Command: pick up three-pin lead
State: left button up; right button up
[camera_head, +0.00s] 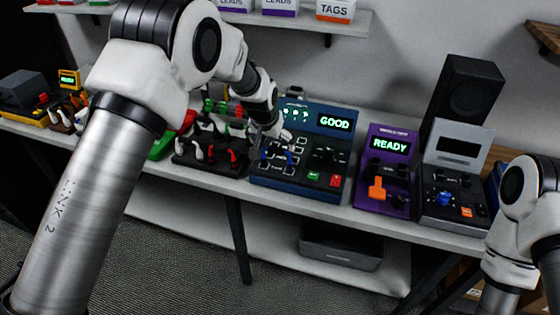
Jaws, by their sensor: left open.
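My left gripper (279,148) reaches down over the left part of the blue tester (303,187) on the long bench. It is small in the view and partly hidden by its own wrist; its jaws are open. A dark lead with a blue part (288,157) lies on the tester's outlined panel, right at the gripper's tips. I cannot tell whether they touch, and its pins are too small to make out. The tester's screen (334,122) reads GOOD, with green symbols lit to its left. My right gripper is out of view; only part of its arm shows at the right.
A black rack of leads with white and red ends (211,158) stands left of the tester. A purple unit reading READY (390,144) and a grey unit (455,185) stand to its right. A black speaker (466,88) is behind. A shelf (352,22) with boxes hangs above.

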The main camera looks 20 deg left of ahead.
aim_at(277, 149)
pick_arm(q)
jog(key=p+x, duration=0.1)
jog(key=x, duration=0.1)
jog(key=d+p+x, duration=0.1)
jog(key=x, duration=0.1)
jog(key=shift+s+f, duration=0.15)
jog(key=shift+f, duration=0.05)
jog(key=shift+w+a+f, duration=0.25)
jog(key=shift+a+f, duration=0.05)
jog(key=shift+f, duration=0.05)
jog(key=shift+s+d+r, duration=0.1)
jog(key=shift+d, duration=0.05)
jog(key=c, duration=0.8)
jog(key=shift+c, duration=1)
jog(key=shift+r, duration=0.1)
jog(key=shift+c, duration=0.6)
